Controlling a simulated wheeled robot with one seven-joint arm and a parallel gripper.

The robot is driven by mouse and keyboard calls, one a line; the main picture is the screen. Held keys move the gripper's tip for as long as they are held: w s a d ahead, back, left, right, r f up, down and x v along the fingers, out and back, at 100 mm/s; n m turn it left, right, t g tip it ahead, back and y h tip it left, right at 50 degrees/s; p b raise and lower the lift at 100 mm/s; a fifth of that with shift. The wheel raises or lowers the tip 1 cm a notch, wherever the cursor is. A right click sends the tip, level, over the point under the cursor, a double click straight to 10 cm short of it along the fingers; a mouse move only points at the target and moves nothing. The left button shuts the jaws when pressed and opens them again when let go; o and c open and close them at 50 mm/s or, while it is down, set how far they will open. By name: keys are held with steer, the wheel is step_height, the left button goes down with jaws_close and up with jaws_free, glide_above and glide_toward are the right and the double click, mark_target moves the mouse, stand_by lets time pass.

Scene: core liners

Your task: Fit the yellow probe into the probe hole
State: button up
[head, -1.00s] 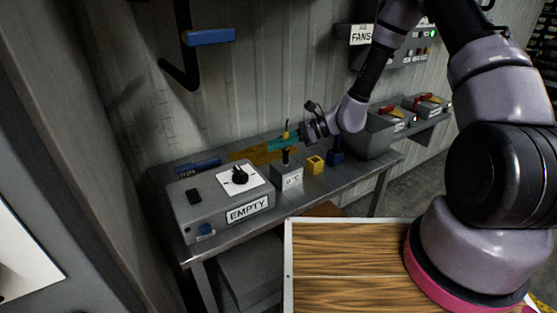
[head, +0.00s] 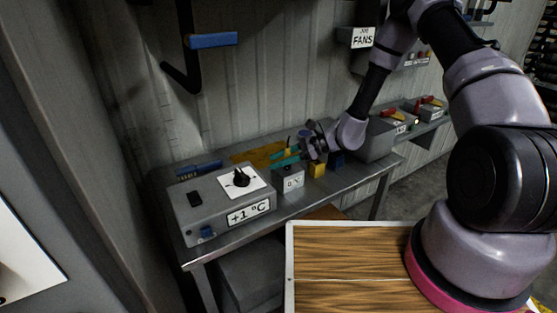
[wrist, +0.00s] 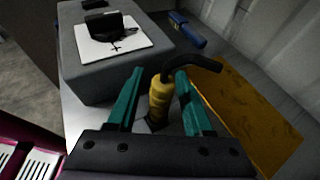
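The yellow probe (wrist: 160,98) with a black bent cable end stands roughly upright between my fingers in the wrist view. Its lower end meets the small grey block labelled 0 °C (head: 291,180); the hole itself is hidden. In the head view the probe (head: 288,152) is small and partly covered by my teal fingers. My gripper (wrist: 160,85) has one finger on each side of the probe, with a visible gap on both sides, so it looks open. It also shows above the block in the head view (head: 286,157).
A grey meter box (head: 222,205) with a black knob reads +1 °C. An orange sheet (head: 258,156) and a blue tool (head: 199,170) lie behind, near the wall.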

steer(key=shift+d+r, duration=0.15)
steer(key=shift+r, duration=0.05)
steer(key=s+v, duration=0.1)
steer(key=v, duration=1.1)
steer(key=s+d+r+n+h, duration=0.2)
steer(key=d+r+n+h, duration=0.15)
steer(key=r, duration=0.65)
steer(key=s+d+r+n+h, duration=0.2)
steer(key=s+r+n, duration=0.15)
steer(key=r, duration=0.55)
steer(key=s+d+r+n+t+h, duration=0.3)
steer(key=s+d+r+t, duration=0.1)
steer(key=r, duration=0.4)
steer(key=s+d+r+n+t+h, duration=0.3)
steer(key=s+d+r, duration=0.3)
steer(key=s+r, duration=0.2)
steer(key=shift+s+d+r+t, duration=0.25)
steer(key=shift+s+r+t, duration=0.15)
steer(key=shift+s+t, duration=0.15)
